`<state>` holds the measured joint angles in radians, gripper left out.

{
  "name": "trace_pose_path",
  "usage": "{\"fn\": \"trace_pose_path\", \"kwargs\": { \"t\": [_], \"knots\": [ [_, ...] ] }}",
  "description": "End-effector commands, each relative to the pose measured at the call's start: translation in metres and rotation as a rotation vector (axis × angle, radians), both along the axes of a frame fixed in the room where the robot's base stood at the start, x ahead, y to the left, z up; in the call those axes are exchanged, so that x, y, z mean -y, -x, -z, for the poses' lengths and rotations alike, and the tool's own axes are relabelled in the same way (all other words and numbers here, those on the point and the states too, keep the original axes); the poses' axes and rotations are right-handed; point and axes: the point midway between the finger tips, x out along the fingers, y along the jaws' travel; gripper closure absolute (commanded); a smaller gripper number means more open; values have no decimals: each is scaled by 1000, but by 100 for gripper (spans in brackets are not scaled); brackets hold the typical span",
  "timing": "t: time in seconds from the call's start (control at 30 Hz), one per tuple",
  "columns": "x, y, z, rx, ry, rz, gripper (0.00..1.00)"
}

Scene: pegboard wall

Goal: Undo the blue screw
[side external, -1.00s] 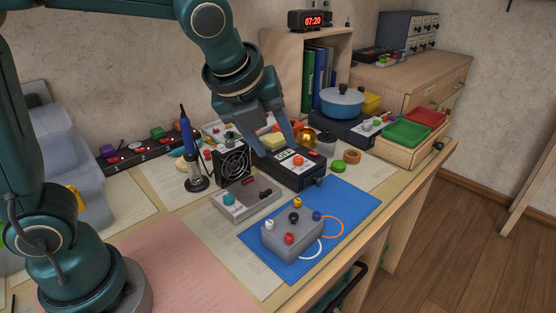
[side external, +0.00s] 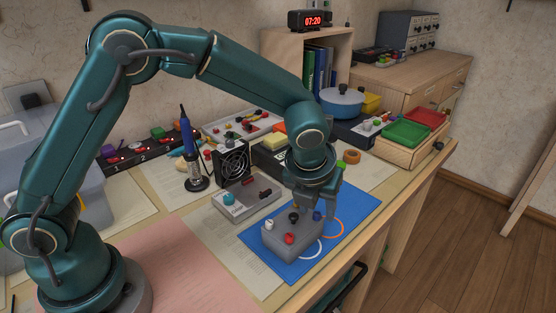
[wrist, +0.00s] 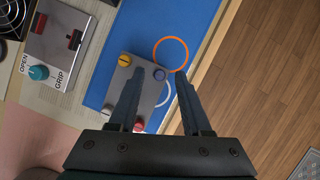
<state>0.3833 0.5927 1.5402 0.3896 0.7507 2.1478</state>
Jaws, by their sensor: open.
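The grey block (side external: 280,246) lies on the blue mat (side external: 350,212) with several coloured screws in its top. The blue screw (side external: 317,216) is at the block's right side; in the wrist view its round head (wrist: 159,75) shows between the fingertips. My gripper (wrist: 159,71) is open and points down over that end of the block, one finger on each side of the blue screw in the picture. I cannot tell how far above the screw the tips are. The yellow (wrist: 125,60), white (wrist: 107,109) and red (wrist: 139,126) screws show around the fingers.
An orange ring (wrist: 171,54) and a white ring (wrist: 165,95) are marked on the mat beside the block. A grey box with a teal knob (side external: 228,198) stands to the left. A fan (side external: 233,162) and soldering iron (side external: 188,150) stand behind it. The table edge is close on the right.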

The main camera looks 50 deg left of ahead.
Motion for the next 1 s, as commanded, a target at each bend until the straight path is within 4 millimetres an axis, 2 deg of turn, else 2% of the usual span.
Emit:
{"fn": "trace_pose_path", "kwargs": {
  "t": [0.23, 0.27, 0.3, 0.37, 0.4, 0.77, 1.0],
  "knots": [
    [0, 0, 1, 0, 0, -1, 52],
    [0, 0, 1, 0, 0, -1, 59],
    [0, 0, 1, 0, 0, -1, 74],
    [0, 0, 1, 0, 0, -1, 97],
    [0, 0, 1, 0, 0, -1, 100],
    [0, 0, 1, -1, 0, -33, 100],
    [2, -1, 1, 1, 0, -161, 100]
  ]
}}
